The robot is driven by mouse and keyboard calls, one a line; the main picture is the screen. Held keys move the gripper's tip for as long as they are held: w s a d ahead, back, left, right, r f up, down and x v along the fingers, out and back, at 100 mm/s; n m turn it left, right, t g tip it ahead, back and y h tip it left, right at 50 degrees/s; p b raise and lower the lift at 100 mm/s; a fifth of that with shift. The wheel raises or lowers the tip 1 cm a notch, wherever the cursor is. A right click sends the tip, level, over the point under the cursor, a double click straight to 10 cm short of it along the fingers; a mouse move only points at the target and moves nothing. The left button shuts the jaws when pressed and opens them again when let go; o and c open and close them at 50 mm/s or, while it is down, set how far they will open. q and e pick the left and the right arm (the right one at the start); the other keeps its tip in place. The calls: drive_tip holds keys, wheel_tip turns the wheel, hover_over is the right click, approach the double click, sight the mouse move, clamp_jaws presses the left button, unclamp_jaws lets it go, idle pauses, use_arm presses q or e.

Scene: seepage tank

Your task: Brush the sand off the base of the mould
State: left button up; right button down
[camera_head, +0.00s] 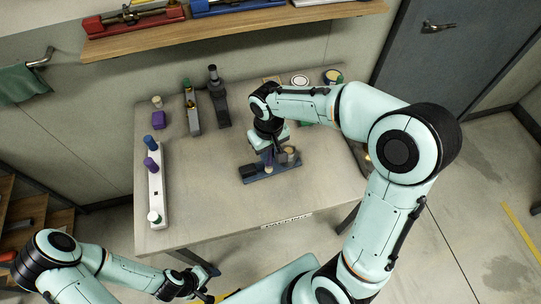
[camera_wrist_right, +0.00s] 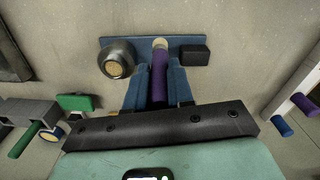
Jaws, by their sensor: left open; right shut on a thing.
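The mould (camera_wrist_right: 117,60) is a grey metal cylinder with a tan top, standing on a flat blue base (camera_wrist_right: 195,40). In the head view the mould (camera_head: 291,154) and base (camera_head: 270,173) are on the table, partly covered by my right arm. My right gripper (camera_wrist_right: 158,80) is shut on a brush with a purple handle (camera_wrist_right: 158,75) and pale tip (camera_wrist_right: 160,43). The tip overlaps the base beside the mould; I cannot tell whether it touches. No sand can be made out on the base. My left gripper (camera_head: 203,285) is open and empty, low beyond the table's front edge.
A white rack (camera_head: 156,195) with blue and purple pieces stands at the table's left. A black block (camera_wrist_right: 193,55) sits at the base's end. The table's front (camera_head: 215,215) is clear.

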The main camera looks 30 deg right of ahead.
drive_tip(key=shift+w+r+p, duration=0.15)
drive_tip(key=shift+w+r, duration=0.05)
drive_tip(key=shift+r, duration=0.3)
drive_tip(key=shift+w+r+p, duration=0.15)
drive_tip(key=shift+w+r, duration=0.05)
drive_tip(key=shift+r, duration=0.25)
drive_tip(key=shift+r+p, duration=0.3)
drive_tip(key=shift+r, duration=0.45)
drive_tip(key=shift+s+r, duration=0.25)
drive_tip(key=shift+r, duration=0.8)
use_arm(q)
drive_tip(key=shift+w+a+r, duration=0.1)
drive_tip(key=shift+w+r, duration=0.8)
